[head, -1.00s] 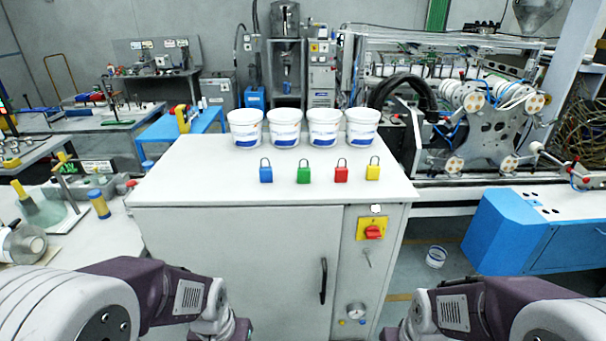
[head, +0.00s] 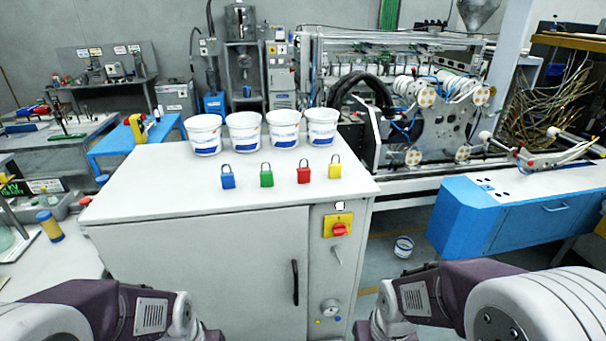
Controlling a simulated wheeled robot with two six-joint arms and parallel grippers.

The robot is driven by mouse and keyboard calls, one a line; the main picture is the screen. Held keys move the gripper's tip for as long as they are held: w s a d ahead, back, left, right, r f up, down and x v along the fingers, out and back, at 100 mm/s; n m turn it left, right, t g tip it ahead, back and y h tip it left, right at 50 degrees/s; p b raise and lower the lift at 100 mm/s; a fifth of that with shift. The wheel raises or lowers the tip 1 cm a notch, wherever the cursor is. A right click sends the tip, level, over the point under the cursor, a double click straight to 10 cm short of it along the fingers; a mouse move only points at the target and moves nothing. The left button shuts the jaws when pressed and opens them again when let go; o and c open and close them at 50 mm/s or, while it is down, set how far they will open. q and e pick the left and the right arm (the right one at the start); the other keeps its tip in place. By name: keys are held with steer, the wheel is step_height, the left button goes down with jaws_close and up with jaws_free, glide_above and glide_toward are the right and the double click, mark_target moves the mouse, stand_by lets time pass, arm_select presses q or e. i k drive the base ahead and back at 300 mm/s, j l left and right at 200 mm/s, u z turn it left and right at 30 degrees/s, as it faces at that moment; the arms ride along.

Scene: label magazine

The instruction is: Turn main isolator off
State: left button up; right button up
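The main isolator (head: 338,226) is a red rotary handle on a yellow plate, on the front right of a white cabinet (head: 200,250). A small white tag or hexagonal piece sits just above the plate. My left arm comes in at the bottom left and my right arm at the bottom right, below and right of the isolator. Both grippers are out of the picture below the bottom edge. Nothing touches the isolator.
Blue (head: 228,177), green (head: 266,175), red (head: 304,172) and yellow (head: 335,167) padlocks stand on the cabinet top, before several white tubs (head: 244,133). A black door handle (head: 295,282), a key-like lever (head: 337,256) and a gauge (head: 330,308) are on the front. A blue cabinet (head: 520,225) stands right.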

mark_target(339, 229)
steer(key=i+l+u, duration=0.15)
steer(key=l+u, duration=0.2)
steer(key=l, duration=0.15)
steer(key=l+u, duration=0.35)
steer(key=l, duration=0.15)
steer(key=i, duration=0.05)
